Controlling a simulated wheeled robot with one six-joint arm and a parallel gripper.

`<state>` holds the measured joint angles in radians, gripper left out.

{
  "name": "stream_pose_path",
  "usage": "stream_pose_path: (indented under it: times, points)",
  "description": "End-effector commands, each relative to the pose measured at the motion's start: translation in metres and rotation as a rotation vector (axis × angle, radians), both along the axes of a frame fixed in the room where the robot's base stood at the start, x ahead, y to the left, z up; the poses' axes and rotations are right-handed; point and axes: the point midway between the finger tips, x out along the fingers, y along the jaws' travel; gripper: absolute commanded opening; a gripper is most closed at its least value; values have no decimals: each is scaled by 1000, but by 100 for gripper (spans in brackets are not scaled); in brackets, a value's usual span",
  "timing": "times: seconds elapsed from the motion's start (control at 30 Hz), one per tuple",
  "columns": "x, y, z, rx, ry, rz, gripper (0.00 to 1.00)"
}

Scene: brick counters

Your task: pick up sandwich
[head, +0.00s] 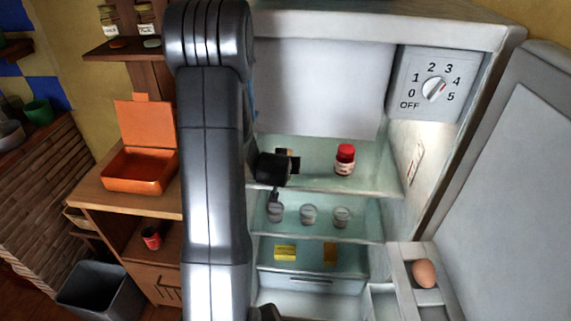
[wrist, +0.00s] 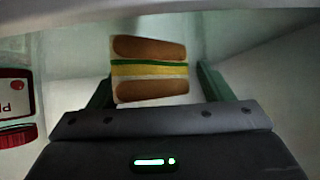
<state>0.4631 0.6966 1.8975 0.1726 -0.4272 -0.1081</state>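The sandwich (wrist: 150,70) shows in the wrist view with two brown bread layers and a yellow and green filling. It is between the two fingers of my gripper (wrist: 155,85). The left finger is close against the sandwich's edge, and a narrow gap shows at the right finger. The gripper looks open around it. In the head view my gripper (head: 289,163) is inside the open fridge at the upper glass shelf, and the sandwich is mostly hidden there.
A red-lidded jar (head: 345,160) stands on the same shelf, right of my gripper; it also shows at the wrist view's left edge (wrist: 17,105). Glass cups (head: 308,215) stand on the shelf below. An egg (head: 425,273) sits in the door. An orange lunchbox (head: 138,172) is open at left.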

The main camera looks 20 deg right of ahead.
Motion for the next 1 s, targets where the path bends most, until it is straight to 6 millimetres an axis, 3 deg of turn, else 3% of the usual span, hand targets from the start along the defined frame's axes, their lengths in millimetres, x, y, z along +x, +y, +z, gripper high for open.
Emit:
stream_pose_path:
  times: [0.03, 0.13, 0.57, 0.83, 1.0]
  points:
    - [0, 0, 0, 0, 0, 0, 62]
    - [0, 0, 0, 0, 0, 0, 44]
    - [0, 0, 1, -1, -1, 0, 44]
    - [0, 0, 17, -2, -3, 0, 44]
    - [-34, 21, 13, -1, -1, 0, 44]
